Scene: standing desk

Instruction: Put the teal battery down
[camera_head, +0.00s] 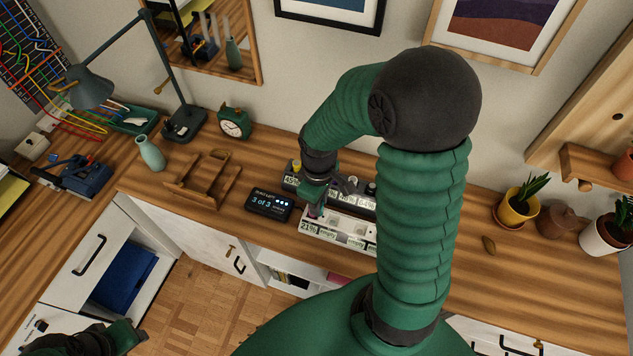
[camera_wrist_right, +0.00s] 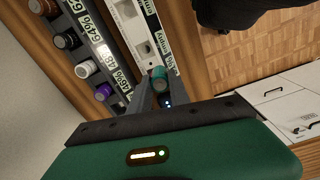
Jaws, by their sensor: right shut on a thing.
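The teal battery (camera_wrist_right: 158,75) is between the fingers of my right gripper (camera_wrist_right: 158,94) in the right wrist view, with its rounded end showing. The gripper is shut on it, at the white tray (camera_wrist_right: 128,25) with printed labels. I cannot tell whether the battery touches the tray. In the head view my right gripper (camera_head: 316,205) is over the left end of the white tray (camera_head: 345,239), and the battery is not clear there. Part of my left arm shows at the lower left, and its gripper (camera_head: 138,338) is too dark to read.
A dark rack (camera_wrist_right: 87,42) with several batteries and percentage labels runs beside the white tray. A small display (camera_head: 269,204) reading "3 of 3" stands left of the tray. A wooden stand (camera_head: 205,190) is further left.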

